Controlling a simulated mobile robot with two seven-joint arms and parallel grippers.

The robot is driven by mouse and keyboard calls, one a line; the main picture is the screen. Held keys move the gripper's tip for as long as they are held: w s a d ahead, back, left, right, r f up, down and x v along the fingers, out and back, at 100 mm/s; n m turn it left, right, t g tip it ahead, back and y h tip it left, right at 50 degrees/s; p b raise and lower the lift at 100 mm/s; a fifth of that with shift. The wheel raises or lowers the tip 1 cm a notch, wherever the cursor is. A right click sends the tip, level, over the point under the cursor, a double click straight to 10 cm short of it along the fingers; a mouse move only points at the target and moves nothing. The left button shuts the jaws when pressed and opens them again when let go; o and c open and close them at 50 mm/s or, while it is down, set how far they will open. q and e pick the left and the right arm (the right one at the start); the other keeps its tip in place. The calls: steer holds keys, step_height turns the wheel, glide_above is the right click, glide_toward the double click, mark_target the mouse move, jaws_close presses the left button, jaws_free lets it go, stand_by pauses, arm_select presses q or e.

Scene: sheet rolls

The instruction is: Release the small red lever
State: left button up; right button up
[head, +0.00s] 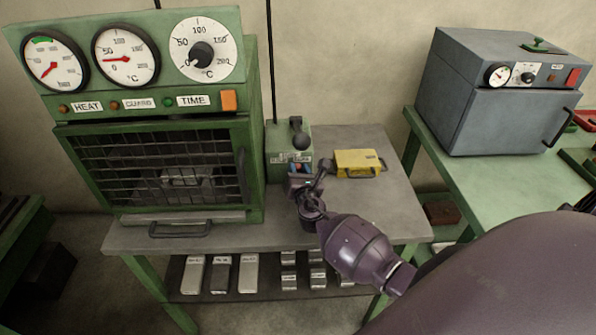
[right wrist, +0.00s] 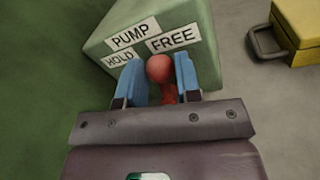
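The small red lever (right wrist: 159,69) with a round knob shows in the right wrist view, at the front of the green pump box (right wrist: 215,62). Its knob stands just below the left end of the FREE label (right wrist: 173,38), to the right of the HOLD label (right wrist: 120,57). My right gripper (right wrist: 159,78) has one blue finger on each side of the knob. In the head view my right gripper (head: 302,170) is in front of the pump box (head: 280,143) and hides most of the lever. My left gripper is not in view.
A black-knobbed handle (head: 298,135) rises from the pump box. A yellow case (head: 358,162) lies close to its right. A green press oven (head: 255,120) with dials stands on the left. A grey oven (head: 480,100) stands on the right table. The bench (head: 400,215) is clear at front right.

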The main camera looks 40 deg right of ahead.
jaws_close()
steer(key=m+b, duration=0.1)
steer(key=b, duration=0.1)
steer(key=d+f+m+b, duration=0.1)
steer(key=m+b, duration=0.1)
steer(key=shift+s+f, duration=0.25)
steer(key=shift+s, duration=0.15)
steer(key=shift+d+t+b, duration=0.15)
steer(key=shift+t+b, duration=0.15)
steer(key=shift+b, duration=0.1)
steer(key=shift+s+r+m, duration=0.1)
steer(key=shift+r+m, duration=0.05)
steer(key=shift+m, duration=0.35)
steer(key=shift+r, duration=0.1)
steer(key=o, duration=0.5)
jaws_free()
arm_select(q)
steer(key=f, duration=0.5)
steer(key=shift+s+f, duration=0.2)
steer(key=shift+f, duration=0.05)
arm_select(e)
steer(key=shift+d, duration=0.1)
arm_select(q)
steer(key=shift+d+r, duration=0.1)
arm_select(e)
steer(key=v, duration=1.1)
